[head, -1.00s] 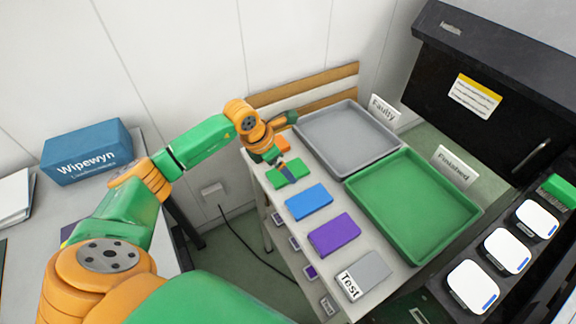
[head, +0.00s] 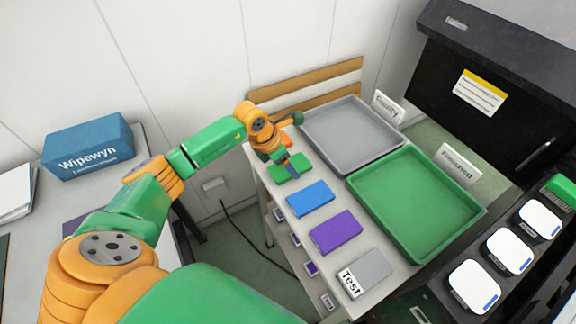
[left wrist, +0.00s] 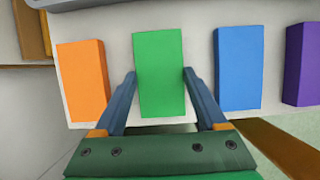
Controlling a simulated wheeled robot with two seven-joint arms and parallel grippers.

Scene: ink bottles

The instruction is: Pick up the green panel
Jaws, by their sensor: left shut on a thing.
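In the left wrist view the green panel (left wrist: 159,75) stands between the two fingers of my left gripper (left wrist: 160,73). Its fingers are shut on the panel's two long sides. In the head view my left gripper (head: 289,166) covers the panel's middle. I cannot tell whether the panel still touches the cart. My right gripper is not in view.
An orange panel (left wrist: 83,82) is left of the green one in the left wrist view. A blue panel (head: 310,199), a purple panel (head: 335,232) and a grey Test panel (head: 370,268) follow along the cart. A grey tray (head: 310,126) and a green tray (head: 358,195) lie alongside.

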